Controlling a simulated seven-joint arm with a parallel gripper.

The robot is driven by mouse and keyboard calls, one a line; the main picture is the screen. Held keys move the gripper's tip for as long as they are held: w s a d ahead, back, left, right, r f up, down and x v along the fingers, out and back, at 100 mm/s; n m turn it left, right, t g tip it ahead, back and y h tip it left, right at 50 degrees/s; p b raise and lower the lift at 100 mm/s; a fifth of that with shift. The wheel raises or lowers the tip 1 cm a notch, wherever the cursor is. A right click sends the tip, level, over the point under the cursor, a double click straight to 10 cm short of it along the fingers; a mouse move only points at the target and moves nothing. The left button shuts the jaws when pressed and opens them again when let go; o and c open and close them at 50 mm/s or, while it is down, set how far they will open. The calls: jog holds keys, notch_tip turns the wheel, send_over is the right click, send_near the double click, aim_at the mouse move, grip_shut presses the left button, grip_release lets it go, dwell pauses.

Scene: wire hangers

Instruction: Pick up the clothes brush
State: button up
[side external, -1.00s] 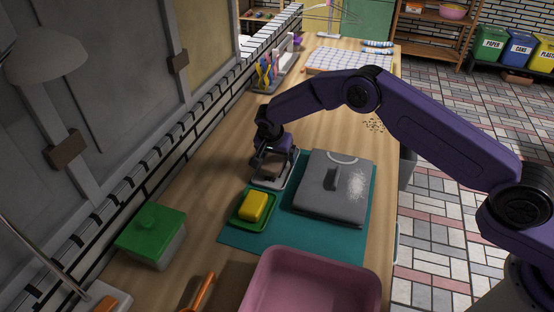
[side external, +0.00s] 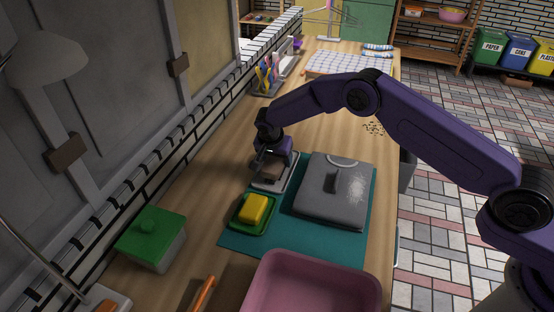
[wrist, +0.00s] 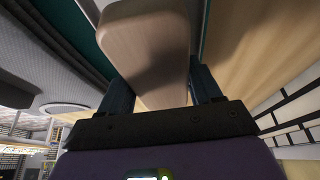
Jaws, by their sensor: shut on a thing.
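The clothes brush has a smooth brown wooden back (wrist: 150,45) and shows large in the wrist view. In the side view the brush (side external: 271,172) is a small brown block below my gripper (side external: 272,162), over a grey tray (side external: 287,185). My gripper (wrist: 162,88) is shut on the brush, with one dark finger on each side of it. The bristles are hidden. I cannot tell whether the brush is touching the tray or just above it.
A green dish with a yellow block (side external: 253,208) and a grey folded cloth-like slab (side external: 333,190) lie close by on a teal mat (side external: 290,246). A pink tub (side external: 312,285) and green-lidded box (side external: 152,238) stand nearer. Bare wood lies behind.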

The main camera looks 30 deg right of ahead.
jog(key=shift+r, duration=0.4)
notch_tip(320, 180, up, 3)
jog(key=shift+f, duration=0.2)
jog(key=s+d+r, duration=0.2)
jog(key=s+r, duration=0.3)
jog(key=s, duration=0.1)
jog(key=s+d+r, duration=0.2)
jog(key=s+r, duration=0.2)
jog(key=s, duration=0.3)
jog(key=shift+s+d+r, duration=0.15)
jog(key=shift+d+r, duration=0.1)
jog(key=shift+r, duration=0.15)
